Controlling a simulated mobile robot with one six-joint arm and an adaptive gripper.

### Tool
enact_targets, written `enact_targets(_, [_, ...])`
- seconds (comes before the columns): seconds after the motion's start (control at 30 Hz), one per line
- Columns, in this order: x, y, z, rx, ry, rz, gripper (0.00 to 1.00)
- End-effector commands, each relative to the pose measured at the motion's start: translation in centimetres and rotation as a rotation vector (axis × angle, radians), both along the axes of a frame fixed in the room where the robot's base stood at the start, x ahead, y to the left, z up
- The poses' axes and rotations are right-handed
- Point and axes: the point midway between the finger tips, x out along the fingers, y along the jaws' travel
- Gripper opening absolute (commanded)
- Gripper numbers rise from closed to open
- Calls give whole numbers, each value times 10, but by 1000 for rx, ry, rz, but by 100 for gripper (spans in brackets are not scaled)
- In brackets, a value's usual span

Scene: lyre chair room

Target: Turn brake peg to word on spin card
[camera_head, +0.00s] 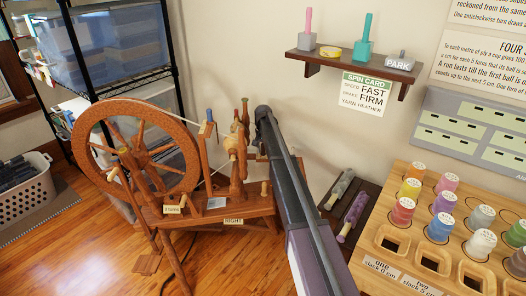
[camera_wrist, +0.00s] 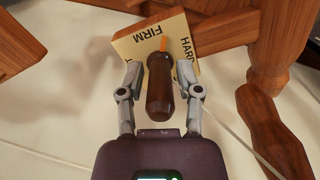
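The brake peg (camera_wrist: 160,92) is a dark brown turned handle in the wrist view, with an orange pointer (camera_wrist: 163,42) at its far end. Behind it is a cream label plate (camera_wrist: 125,48) reading FIRM on the left and HARD, partly hidden, on the right. The pointer lies between the two words. My gripper (camera_wrist: 159,70) is open, one finger on each side of the peg, with narrow gaps visible. In the head view my arm hides the gripper and the peg. The spin card (camera_head: 366,94) on the wall reads speed FAST, brake FIRM, yarn HEATHER.
The wooden spinning wheel (camera_head: 135,148) stands left of my arm. A wall shelf (camera_head: 352,65) holds coloured pegs. A bobbin rack (camera_head: 420,255) is at the right. In the wrist view, wooden wheel parts (camera_wrist: 225,28) and a thin cord (camera_wrist: 232,132) are close to the gripper.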

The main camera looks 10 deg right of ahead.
Motion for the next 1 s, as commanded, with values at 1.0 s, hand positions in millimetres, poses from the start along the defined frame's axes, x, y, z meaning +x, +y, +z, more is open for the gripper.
enact_targets(1.0, [0,2,0,1,0,315,0])
